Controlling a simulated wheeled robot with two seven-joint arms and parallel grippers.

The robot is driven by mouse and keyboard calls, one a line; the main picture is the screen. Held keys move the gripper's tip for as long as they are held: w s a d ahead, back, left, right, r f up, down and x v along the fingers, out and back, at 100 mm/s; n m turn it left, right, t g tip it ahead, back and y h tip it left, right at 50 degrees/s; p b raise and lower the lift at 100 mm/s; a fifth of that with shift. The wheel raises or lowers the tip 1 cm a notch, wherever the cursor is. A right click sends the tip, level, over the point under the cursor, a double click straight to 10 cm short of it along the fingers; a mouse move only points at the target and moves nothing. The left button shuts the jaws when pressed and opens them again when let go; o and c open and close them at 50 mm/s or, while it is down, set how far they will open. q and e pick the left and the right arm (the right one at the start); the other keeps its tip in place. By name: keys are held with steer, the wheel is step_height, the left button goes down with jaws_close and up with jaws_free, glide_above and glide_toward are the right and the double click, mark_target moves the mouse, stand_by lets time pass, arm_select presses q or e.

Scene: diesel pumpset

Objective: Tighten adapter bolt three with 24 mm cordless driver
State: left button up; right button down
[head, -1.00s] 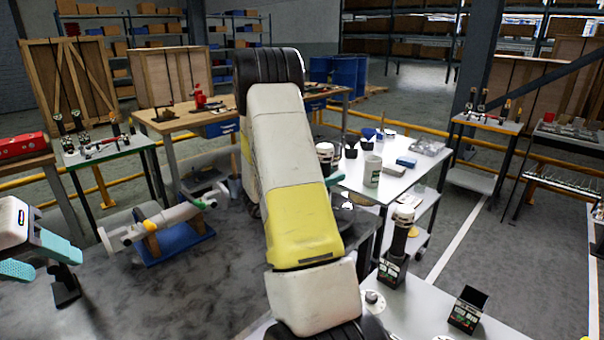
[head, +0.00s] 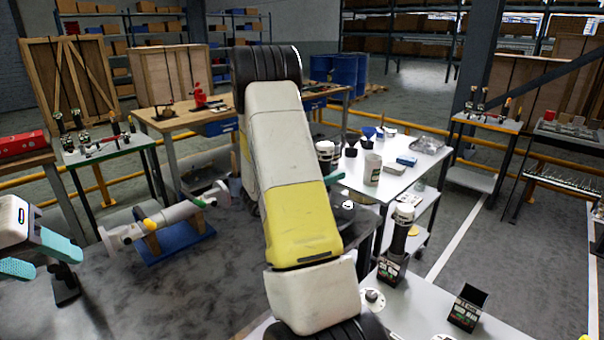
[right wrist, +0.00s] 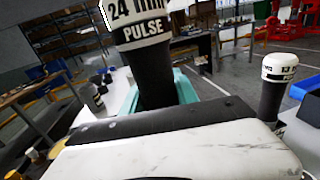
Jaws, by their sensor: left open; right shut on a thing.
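The 24 mm cordless driver (right wrist: 146,45), with a black grip and a white collar marked "24 mm PULSE", stands upright in my right gripper (right wrist: 155,92). The teal fingers are shut around its dark grip. In the head view, my right arm hides most of that gripper; the driver's white-and-black top (head: 325,150) shows beside the arm. My left gripper (head: 42,257) is open and empty at the left edge, above the dark bench. I cannot make out adapter bolt three in either view.
A second driver (head: 403,225) stands in a holder on the white table at the right, beside an empty-looking black holder (head: 468,306). A pipe-like assembly (head: 165,222) rests on a blue stand (head: 178,246) at the left. A white cup (head: 372,169) stands on the trolley behind.

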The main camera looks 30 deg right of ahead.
steer(key=shift+f, duration=0.6)
stand_by(2.0)
stand_by(0.4)
step_height(320, 180, up, 6)
steer(key=shift+f, duration=0.2)
stand_by(0.6)
